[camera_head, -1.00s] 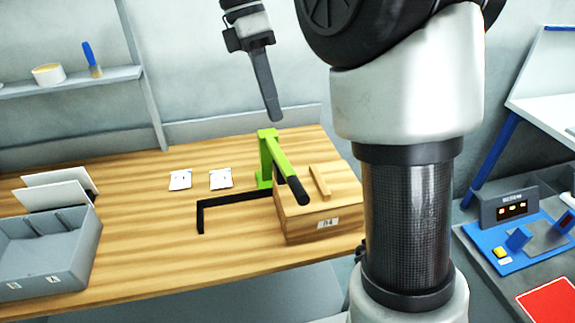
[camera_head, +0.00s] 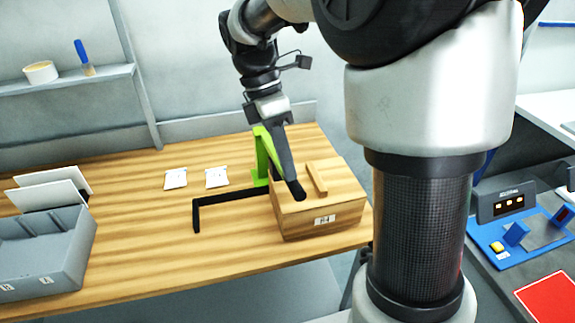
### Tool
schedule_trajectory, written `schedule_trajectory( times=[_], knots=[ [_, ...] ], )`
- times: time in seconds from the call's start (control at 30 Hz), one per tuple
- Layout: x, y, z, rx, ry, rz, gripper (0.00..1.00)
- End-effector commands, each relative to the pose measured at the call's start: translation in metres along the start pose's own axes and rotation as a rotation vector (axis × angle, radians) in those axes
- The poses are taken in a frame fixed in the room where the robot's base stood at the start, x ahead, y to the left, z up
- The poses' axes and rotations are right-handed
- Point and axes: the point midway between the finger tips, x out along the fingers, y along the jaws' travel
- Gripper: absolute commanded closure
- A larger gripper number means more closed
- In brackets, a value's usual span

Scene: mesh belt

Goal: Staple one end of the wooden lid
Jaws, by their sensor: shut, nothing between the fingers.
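The wooden box (camera_head: 345,218) stands at the right end of the wooden table, with its flat lid (camera_head: 343,173) on top and a small wooden bar across the lid. A green stapler (camera_head: 262,152) with a black-ended lever (camera_head: 298,190) stands at the box's left back side. Its lever reaches over the left part of the lid. My gripper (camera_head: 288,170) is shut and empty, pointing down at the lever and covering much of its green part. I cannot tell whether the fingertips touch the lever. The stapling tip is hidden.
A black angled bracket (camera_head: 197,215) lies left of the box, with two white cards (camera_head: 216,178) behind it. A grey bin (camera_head: 75,250) stands at the left, and a blue panel device (camera_head: 520,235) at the right. The table between bin and bracket is clear.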

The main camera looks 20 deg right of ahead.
Motion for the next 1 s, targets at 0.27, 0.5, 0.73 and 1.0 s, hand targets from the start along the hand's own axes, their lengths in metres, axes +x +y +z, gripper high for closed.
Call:
schedule_trajectory(
  times=[0.27,0.5,0.73,1.0],
  knots=[
    [0.005,0.0,0.0,0.001,0.0,0.001,1.0],
    [0.012,0.0,-0.002,0.002,0.0,0.013,1.0],
    [0.06,-0.001,-0.011,0.024,-0.001,0.124,1.0],
    [0.111,0.002,-0.021,0.041,0.0,0.215,1.0]
  ],
)
